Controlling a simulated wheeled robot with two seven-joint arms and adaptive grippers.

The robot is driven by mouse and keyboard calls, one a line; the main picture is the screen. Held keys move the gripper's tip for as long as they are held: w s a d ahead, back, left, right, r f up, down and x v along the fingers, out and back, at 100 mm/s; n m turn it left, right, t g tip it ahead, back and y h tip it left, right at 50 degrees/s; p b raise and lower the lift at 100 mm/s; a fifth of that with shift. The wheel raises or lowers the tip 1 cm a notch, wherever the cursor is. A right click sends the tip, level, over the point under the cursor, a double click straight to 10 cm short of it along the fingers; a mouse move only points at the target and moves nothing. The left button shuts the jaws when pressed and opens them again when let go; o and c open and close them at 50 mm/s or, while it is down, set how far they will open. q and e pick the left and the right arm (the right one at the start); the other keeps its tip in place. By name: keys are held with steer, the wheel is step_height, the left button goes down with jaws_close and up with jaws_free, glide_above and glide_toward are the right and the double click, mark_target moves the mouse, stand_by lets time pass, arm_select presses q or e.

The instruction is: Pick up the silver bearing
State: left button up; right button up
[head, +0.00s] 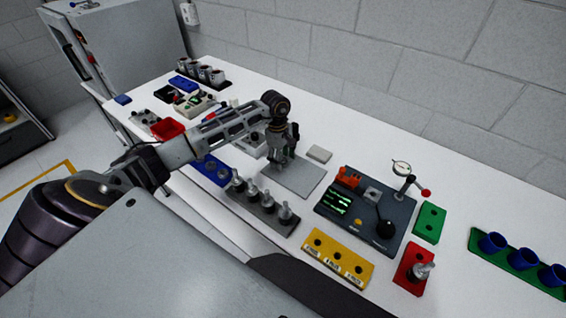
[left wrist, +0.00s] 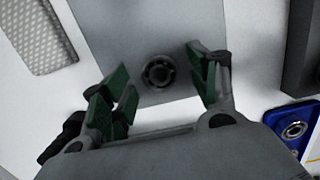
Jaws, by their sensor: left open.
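A round, dark grey metallic bearing (left wrist: 158,71) with a centre hole lies on the grey mat (left wrist: 122,30) in the left wrist view. My left gripper (left wrist: 160,92) is open above the mat, its green-padded fingers on either side of the bearing, apart from it. In the head view the left gripper (head: 282,160) points down over the far left end of the mat (head: 296,182), and I cannot make out the bearing there. A silver ring (left wrist: 293,130) sits in the blue block (left wrist: 279,117). My right gripper is not in view.
A grey rack of upright metal parts (head: 262,212) stands in front of the mat. A light pad (head: 319,154) lies beside it. The dark test board (head: 350,215), yellow block (head: 338,258) and red block (head: 408,272) are to the right. The blue block (head: 211,170) is left.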

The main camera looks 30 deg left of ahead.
arm_select(q)
steer(key=c, duration=1.1)
steer(key=shift+r, duration=0.1)
steer(key=shift+c, duration=0.2)
step_height(320, 180, up, 10)
steer(key=b, duration=0.1)
steer(key=shift+b, duration=0.4)
steer(key=shift+w+d+r+p, duration=0.15)
steer(key=shift+d+r+p, duration=0.15)
steer(key=shift+r+p, duration=0.45)
steer(key=shift+d+r, duration=0.1)
steer(key=shift+r, duration=0.15)
